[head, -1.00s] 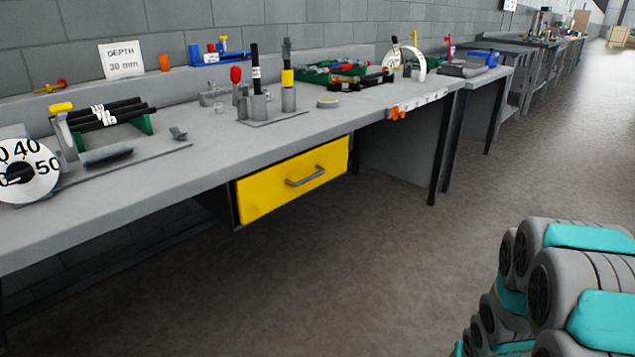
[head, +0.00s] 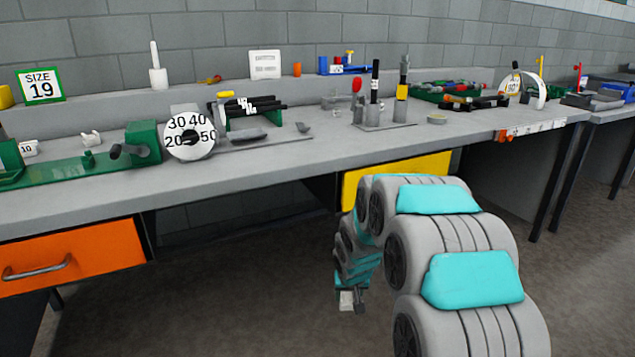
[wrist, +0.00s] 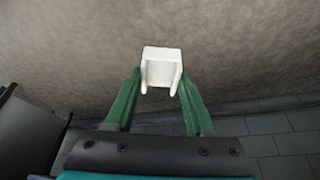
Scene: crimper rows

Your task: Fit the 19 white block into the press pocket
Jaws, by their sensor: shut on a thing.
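My gripper (wrist: 160,82) is shut on a white U-shaped block (wrist: 161,54), held at the fingertips with its two legs toward me. No number is readable on it. In the head view the block (head: 346,300) hangs low in front of the bench, below the bench top, on my lowered arm. A green press (head: 145,142) with a dark handle and a long green base stands at the left of the bench. A white block marked 10 (head: 28,149) and another small white block (head: 91,138) are at this base. The pocket itself cannot be made out.
A green-framed sign reading SIZE 19 (head: 41,86) stands on the back ledge. A white dial (head: 190,135) is right of the press. The orange drawer (head: 75,255) and yellow drawer (head: 395,172) are shut.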

